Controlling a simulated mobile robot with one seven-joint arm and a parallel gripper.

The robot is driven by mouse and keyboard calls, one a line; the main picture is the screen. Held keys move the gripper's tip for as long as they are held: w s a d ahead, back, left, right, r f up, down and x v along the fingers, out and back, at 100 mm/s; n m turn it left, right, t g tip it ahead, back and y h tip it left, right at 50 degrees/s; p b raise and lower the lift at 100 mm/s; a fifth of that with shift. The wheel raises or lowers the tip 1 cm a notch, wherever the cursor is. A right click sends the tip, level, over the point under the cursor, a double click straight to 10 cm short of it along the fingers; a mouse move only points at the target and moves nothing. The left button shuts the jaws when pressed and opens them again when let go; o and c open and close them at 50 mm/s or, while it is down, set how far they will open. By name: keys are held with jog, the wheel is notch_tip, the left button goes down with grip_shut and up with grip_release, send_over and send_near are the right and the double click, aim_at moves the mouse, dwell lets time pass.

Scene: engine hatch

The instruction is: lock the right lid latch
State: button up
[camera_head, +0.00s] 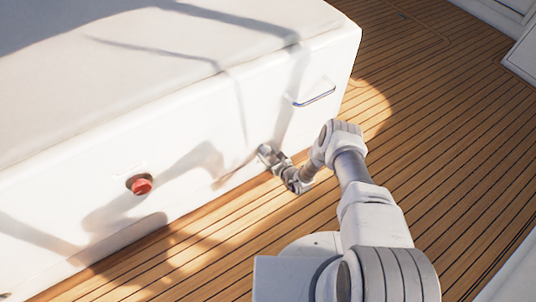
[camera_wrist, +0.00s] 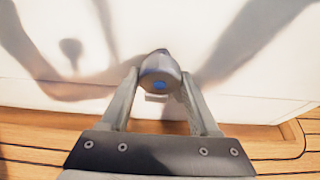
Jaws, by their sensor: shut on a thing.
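The right lid latch (camera_wrist: 160,68) is a grey rounded knob with a blue spot, on the white side wall of the hatch box. In the wrist view it sits between the two fingertips of my gripper (camera_wrist: 160,78), which is shut on it. In the head view my gripper (camera_head: 268,155) reaches the lower right part of the box front, and there the latch cannot be told apart from the fingers. Whether the latch is locked cannot be told.
The white hatch box (camera_head: 70,195) fills the left. A red knob (camera_head: 141,185) is on its front and a metal handle (camera_head: 314,96) is higher at the right. The wooden deck (camera_head: 440,130) is clear to the right. A white edge (camera_head: 515,275) stands at the lower right.

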jog(key=shift+w+d+m+g+y, duration=0.15)
jog(key=shift+m+g+y, duration=0.15)
jog(key=shift+m+y, duration=0.45)
jog(key=shift+m+g+y, duration=0.3)
jog(key=shift+m+y, duration=0.25)
jog(key=shift+m, duration=0.7)
jog(key=o, duration=1.4)
jog(key=shift+c, duration=0.2)
jog(key=p+v, duration=0.6)
jog(key=v, duration=1.1)
jog(key=shift+d, duration=0.2)
jog(key=shift+r, duration=0.1)
